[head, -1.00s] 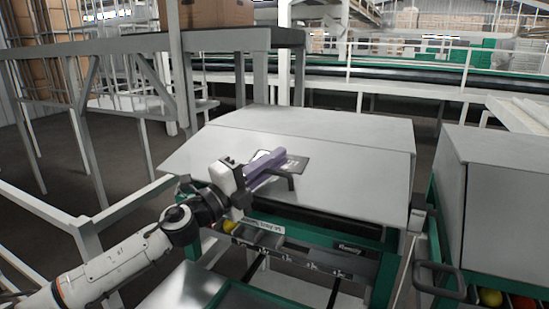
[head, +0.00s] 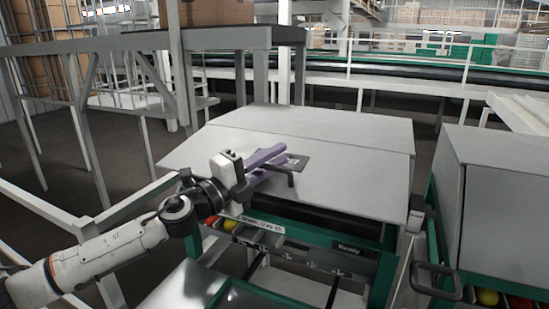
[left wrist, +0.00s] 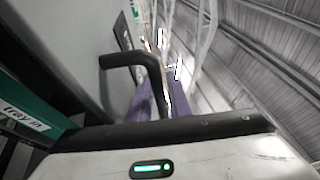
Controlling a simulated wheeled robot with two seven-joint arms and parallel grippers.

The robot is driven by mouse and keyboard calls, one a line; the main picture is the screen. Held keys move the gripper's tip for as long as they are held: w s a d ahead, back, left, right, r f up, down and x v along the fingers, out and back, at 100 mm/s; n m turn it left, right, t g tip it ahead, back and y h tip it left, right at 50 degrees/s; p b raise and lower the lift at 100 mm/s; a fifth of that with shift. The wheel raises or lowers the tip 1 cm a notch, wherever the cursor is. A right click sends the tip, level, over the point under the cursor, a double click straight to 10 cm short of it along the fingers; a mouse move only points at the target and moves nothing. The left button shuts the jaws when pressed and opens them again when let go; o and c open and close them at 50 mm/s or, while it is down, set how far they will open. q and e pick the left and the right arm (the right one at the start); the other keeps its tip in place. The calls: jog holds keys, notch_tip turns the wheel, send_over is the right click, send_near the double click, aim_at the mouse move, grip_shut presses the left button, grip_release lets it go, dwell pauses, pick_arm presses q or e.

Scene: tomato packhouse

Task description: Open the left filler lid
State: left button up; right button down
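The left filler lid (head: 345,180) is a grey sloping metal panel on the middle machine in the head view, and it lies closed. Its black bent handle (head: 290,178) sticks out from a dark plate (head: 297,161) near the middle of the lid. The handle also shows close up in the left wrist view (left wrist: 133,61). My left gripper (head: 283,154) has purple fingers, parted with a narrow gap, right beside the handle. In the left wrist view purple finger parts show on both sides of the handle's lower leg. Contact is hidden. My right gripper is out of view.
A second grey machine (head: 507,190) stands at the right, with a black handle (head: 436,281) low at its front. White rails (head: 84,226) run at the left. Tomatoes (head: 229,225) sit in the green-framed machine below the lid. A dark-topped conveyor stands behind.

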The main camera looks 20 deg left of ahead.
pick_arm(q)
jog(key=shift+s, duration=0.1)
jog(key=b+v, duration=0.5)
jog(key=v, duration=0.5)
jog(key=shift+s+r, duration=0.1)
